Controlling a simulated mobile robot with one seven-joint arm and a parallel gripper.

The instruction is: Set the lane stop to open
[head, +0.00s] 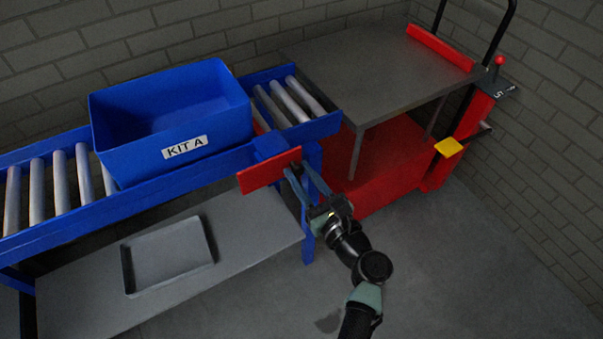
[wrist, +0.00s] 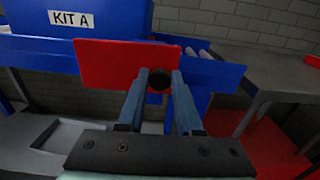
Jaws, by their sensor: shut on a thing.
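The lane stop's red plate (head: 269,170) stands at the front of the blue roller conveyor, by a blue block. In the wrist view the red plate (wrist: 108,66) fills the middle, with a round dark knob (wrist: 159,80) near its right end. My gripper (head: 297,170) reaches the plate's right end. Its fingers lie on either side of the knob and are shut on it. A little red (head: 260,127) shows between the bin and the rollers, partly hidden. No open or closed marking is readable.
A blue bin marked KIT A (head: 184,147) sits on the rollers left of the stop. A red cart with a grey top (head: 375,70) stands at the conveyor's right end. A grey tray (head: 168,258) lies on the lower shelf. The floor at front right is clear.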

